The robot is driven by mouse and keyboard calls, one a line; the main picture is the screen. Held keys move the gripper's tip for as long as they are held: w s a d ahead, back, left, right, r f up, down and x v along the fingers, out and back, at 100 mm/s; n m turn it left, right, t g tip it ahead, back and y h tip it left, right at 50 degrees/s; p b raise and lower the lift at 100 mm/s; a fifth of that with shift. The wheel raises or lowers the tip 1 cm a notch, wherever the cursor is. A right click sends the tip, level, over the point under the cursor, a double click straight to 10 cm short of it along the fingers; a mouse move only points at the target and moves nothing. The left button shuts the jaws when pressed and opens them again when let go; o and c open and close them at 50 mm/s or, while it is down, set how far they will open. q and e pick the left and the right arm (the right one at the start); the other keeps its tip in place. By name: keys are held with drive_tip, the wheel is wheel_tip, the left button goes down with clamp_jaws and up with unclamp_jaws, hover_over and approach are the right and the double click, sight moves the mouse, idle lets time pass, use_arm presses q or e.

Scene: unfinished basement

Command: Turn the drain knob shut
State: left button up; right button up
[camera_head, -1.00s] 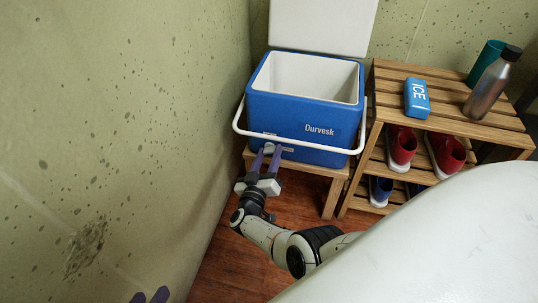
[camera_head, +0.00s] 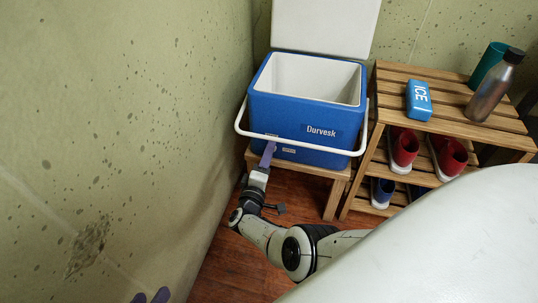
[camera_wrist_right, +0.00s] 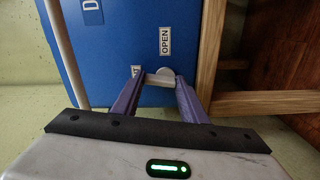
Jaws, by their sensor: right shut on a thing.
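The blue cooler (camera_head: 300,118) stands on a low wooden stand with its white lid up. The drain knob (camera_wrist_right: 163,78), a small pale knob with a bar, is on its front near the bottom, clear only in the right wrist view. My right gripper (camera_head: 268,150) is shut on the knob, one purple finger at each side; in the wrist view it is here (camera_wrist_right: 160,92). An OPEN label (camera_wrist_right: 165,41) is beside the knob. A second label (camera_wrist_right: 136,71) is partly hidden by a finger. My left gripper (camera_head: 150,297) shows only two parted fingertips at the bottom edge.
The white handle (camera_head: 310,147) hangs across the cooler's front, just above my right gripper. A slatted rack (camera_head: 450,103) at right holds an ice pack (camera_head: 419,101), a bottle (camera_head: 495,87), a teal cup (camera_head: 487,62) and shoes below. A wall is close on the left.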

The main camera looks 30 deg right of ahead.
drive_tip(key=shift+a+f+n, duration=0.1)
drive_tip(key=shift+n, duration=0.8)
drive_tip(key=o, duration=1)
drive_tip(key=shift+o, duration=0.2)
